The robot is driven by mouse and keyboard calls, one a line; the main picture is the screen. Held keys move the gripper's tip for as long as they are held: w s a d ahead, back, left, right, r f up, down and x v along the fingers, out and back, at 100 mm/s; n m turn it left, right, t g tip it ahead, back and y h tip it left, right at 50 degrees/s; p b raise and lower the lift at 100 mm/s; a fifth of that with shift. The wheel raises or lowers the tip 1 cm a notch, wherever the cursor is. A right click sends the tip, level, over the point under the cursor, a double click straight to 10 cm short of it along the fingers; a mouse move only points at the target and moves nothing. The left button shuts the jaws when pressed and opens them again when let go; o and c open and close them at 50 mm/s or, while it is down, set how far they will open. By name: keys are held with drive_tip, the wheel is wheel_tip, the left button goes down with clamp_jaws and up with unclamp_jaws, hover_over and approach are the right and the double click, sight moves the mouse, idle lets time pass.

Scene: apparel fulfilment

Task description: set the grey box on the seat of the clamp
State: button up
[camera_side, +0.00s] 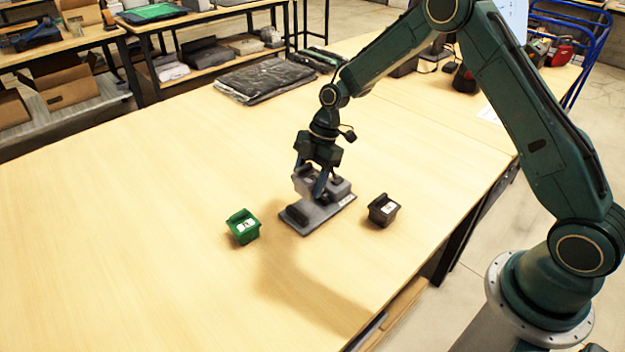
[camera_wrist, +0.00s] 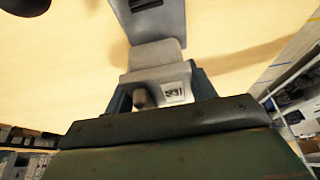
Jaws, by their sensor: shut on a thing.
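The clamp (camera_side: 322,214) lies on the table in the side view, with a flat grey base, a dark block at its front left end and a raised grey part at its back right. My gripper (camera_side: 310,184) points down over it, shut on the grey box (camera_side: 302,184). The box is at or just above the clamp; I cannot tell whether it touches the seat. In the wrist view, the grey box (camera_wrist: 174,91) shows a white label between the fingers of my gripper (camera_wrist: 163,97). Part of the clamp (camera_wrist: 160,22) shows beyond it. The fingers hide some of the seat.
A green box (camera_side: 243,228) stands left of the clamp and a dark box (camera_side: 383,210) stands right of it, both close by. A dark folded garment bag (camera_side: 265,79) lies toward the back. The left of the table (camera_side: 110,210) is clear.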

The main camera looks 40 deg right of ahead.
drive_tip(key=shift+f, duration=3.3)
drive_tip(key=o, duration=1.1)
drive_tip(key=shift+c, duration=0.2)
drive_tip(key=shift+r, duration=0.1)
drive_tip(key=v, duration=1.2)
drive_tip(key=shift+d+r, duration=0.1)
drive_tip(key=shift+d, duration=0.05)
drive_tip(key=shift+d+r, duration=0.25)
drive_tip(key=shift+r, duration=0.4)
